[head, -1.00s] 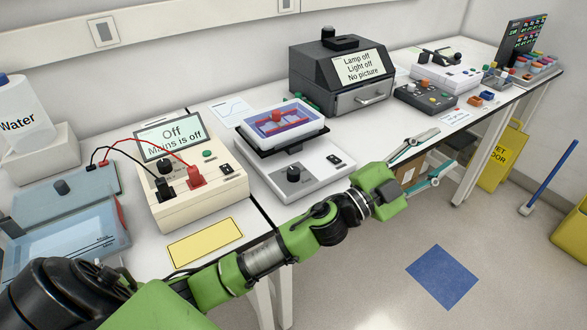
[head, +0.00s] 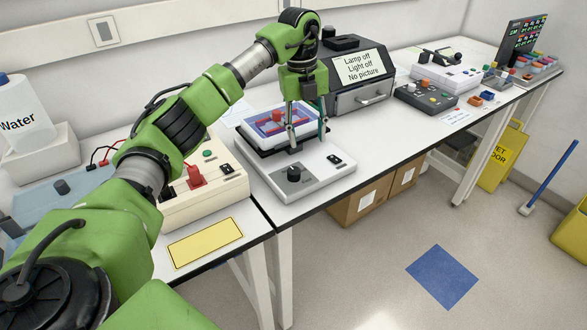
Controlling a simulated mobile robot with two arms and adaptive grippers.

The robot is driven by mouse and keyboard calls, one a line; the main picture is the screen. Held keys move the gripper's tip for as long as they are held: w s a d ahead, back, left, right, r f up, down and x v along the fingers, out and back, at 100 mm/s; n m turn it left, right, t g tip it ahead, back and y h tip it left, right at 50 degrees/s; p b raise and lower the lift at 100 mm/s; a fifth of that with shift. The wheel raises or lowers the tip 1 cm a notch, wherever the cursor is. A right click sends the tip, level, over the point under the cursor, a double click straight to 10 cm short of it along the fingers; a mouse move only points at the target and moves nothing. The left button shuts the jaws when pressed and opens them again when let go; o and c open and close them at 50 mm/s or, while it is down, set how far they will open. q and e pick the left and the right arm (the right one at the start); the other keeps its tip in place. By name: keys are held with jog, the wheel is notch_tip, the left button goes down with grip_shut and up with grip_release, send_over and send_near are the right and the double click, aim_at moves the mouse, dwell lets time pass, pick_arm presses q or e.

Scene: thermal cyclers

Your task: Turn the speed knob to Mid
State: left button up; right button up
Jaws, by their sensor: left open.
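The speed knob (head: 294,175) is a black round knob on the front panel of a light grey rocker device (head: 318,182). A small black switch (head: 335,159) sits on the same panel to its right. The device carries a tray with a blue inside (head: 262,123) and a red item on it. My left gripper (head: 308,142) points down above the device, behind the knob and apart from it in the picture. Its fingers are spread, with nothing seen between them, and they partly cover the tray. The knob's markings are too small to read. My right gripper is not in view.
A cream power supply (head: 205,190) with a red plug stands left, partly hidden by my arm. A dark box with a label screen (head: 358,68) stands close behind my gripper. A yellow card (head: 205,243) lies at the bench's front. Cardboard boxes (head: 362,200) stand below.

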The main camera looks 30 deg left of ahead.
aim_at(294, 170)
pick_arm(q)
jog(key=shift+n+g+y, duration=0.3)
jog(key=shift+n+y, duration=0.1)
jog(key=a+f+p, duration=0.1)
jog(key=f, duration=0.3)
jog(key=s+a+f+p, duration=0.1)
jog(key=f, duration=0.3)
jog(key=a+f+p, duration=0.1)
jog(key=f, duration=0.3)
jog(key=shift+s+f, duration=0.15)
jog(key=shift+s, duration=0.05)
jog(key=c, duration=1.1)
